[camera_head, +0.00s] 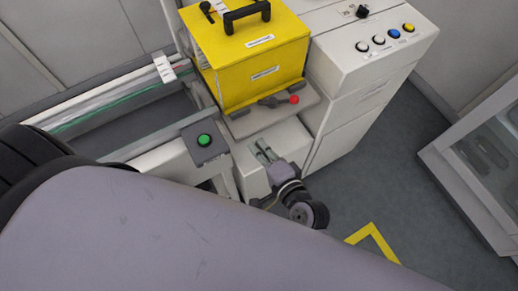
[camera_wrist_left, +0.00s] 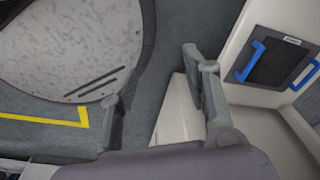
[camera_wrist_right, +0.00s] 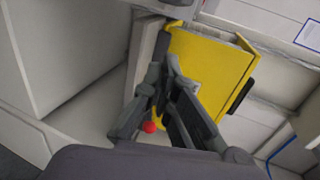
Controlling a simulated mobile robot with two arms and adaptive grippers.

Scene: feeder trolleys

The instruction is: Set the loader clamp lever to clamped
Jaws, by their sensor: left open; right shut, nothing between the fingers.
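The clamp lever, a dark bar (camera_head: 271,102) with a red knob (camera_head: 294,99), lies at the lower front of the yellow box (camera_head: 250,75). The knob points to the right in the head view. My right gripper (camera_head: 262,148) is shut and empty, in front of and below the lever, apart from it. In the right wrist view its fingers (camera_wrist_right: 163,78) lie across the yellow box, and the red knob (camera_wrist_right: 150,127) shows between them; most of the lever is hidden there. My left gripper (camera_wrist_left: 152,78) is open and empty over the floor, away from the lever.
A white cabinet (camera_head: 350,80) with several coloured buttons stands right of the box. A green button (camera_head: 204,140) sits on a dark panel at the left, beside a rail (camera_head: 110,95). Yellow floor marking (camera_head: 372,235) and open floor lie at the lower right.

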